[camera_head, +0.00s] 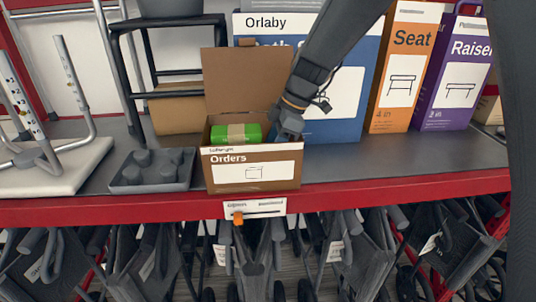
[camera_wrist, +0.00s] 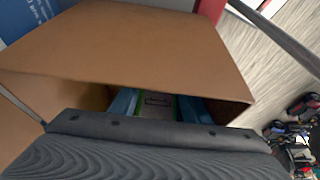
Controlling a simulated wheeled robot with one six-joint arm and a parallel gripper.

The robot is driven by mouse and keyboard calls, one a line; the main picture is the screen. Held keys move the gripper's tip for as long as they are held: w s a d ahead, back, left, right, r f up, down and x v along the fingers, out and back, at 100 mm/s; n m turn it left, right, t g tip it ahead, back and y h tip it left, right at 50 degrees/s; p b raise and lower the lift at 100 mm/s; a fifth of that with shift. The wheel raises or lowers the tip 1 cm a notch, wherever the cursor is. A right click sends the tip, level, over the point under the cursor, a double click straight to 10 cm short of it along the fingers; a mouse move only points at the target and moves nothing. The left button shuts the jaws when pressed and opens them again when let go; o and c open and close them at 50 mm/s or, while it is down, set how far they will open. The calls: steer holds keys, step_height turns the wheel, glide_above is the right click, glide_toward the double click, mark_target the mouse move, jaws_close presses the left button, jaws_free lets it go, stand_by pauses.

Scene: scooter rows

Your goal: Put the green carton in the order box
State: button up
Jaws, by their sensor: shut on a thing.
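The order box (camera_head: 252,179) is an open brown carton labelled "Orders" on the shelf, its back flap standing up. The green carton (camera_head: 235,141), with a pale tan band, is inside its opening on the left, its top showing above the front wall. My gripper (camera_head: 272,133) reaches in from the right and is shut on the green carton. In the wrist view, the blue fingers (camera_wrist: 157,106) sit either side of the carton, with a green edge showing. The brown box flap (camera_wrist: 140,45) fills much of that view. The carton's underside is hidden, so I cannot tell whether it touches the box floor.
A dark grey tray with round knobs (camera_head: 150,174) stands just left of the box. A big blue box (camera_head: 340,127), an orange "Seat" box (camera_head: 398,70) and a purple "Raiser" box (camera_head: 455,75) stand right. The red shelf edge (camera_head: 350,190) runs in front, with folded scooters below.

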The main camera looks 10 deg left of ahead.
steer(key=shift+f+b, duration=0.4)
steer(key=shift+b, duration=0.05)
steer(key=shift+f, duration=0.1)
